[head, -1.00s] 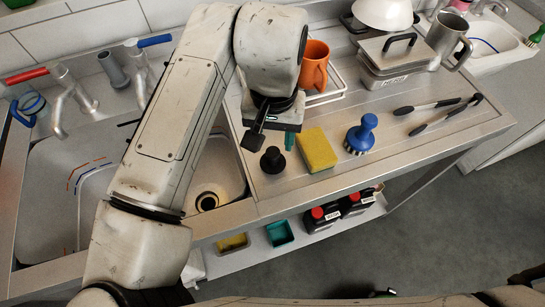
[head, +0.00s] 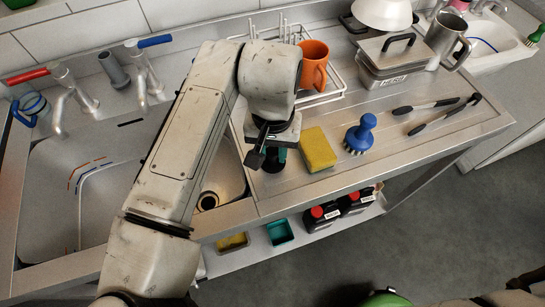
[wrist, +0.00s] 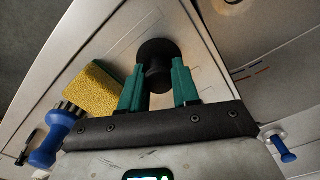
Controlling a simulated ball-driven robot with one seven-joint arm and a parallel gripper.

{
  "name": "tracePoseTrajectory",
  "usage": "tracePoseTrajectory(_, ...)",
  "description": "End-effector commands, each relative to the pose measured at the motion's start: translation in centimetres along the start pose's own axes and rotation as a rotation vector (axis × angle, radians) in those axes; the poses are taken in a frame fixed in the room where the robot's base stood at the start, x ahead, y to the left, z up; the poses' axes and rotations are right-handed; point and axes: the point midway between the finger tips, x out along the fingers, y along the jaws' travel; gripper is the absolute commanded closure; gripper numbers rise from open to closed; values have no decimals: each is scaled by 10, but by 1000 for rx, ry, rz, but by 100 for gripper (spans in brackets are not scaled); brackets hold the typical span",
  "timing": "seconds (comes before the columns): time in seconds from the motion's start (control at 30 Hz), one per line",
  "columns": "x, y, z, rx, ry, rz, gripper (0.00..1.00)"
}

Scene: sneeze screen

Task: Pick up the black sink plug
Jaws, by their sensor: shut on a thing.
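The black sink plug (wrist: 158,52) stands on the steel drainboard in the wrist view, with its wide round base away from my gripper and its narrower stem toward it. My gripper (wrist: 158,85) has its green fingers on either side of the plug's stem, shut on it. In the head view my gripper (head: 281,155) is low over the drainboard beside the sink edge. There, the plug (head: 271,160) is mostly hidden behind the gripper.
A yellow sponge (head: 318,150) lies just right of my gripper, and a blue scrub brush (head: 361,135) stands beyond it. An orange mug (head: 314,65) stands in a wire rack behind. The sink basin (head: 225,170) is on the left. Tongs (head: 440,112) lie farther right.

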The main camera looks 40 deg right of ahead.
Motion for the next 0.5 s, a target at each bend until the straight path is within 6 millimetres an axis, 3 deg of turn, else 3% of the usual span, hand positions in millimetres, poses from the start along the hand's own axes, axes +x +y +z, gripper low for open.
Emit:
tracePoseTrajectory(0.13, 0, 0, 0, 0, 0, 0, 100)
tracePoseTrajectory(0.5, -6, 0, 0, 0, 1, -1, 100)
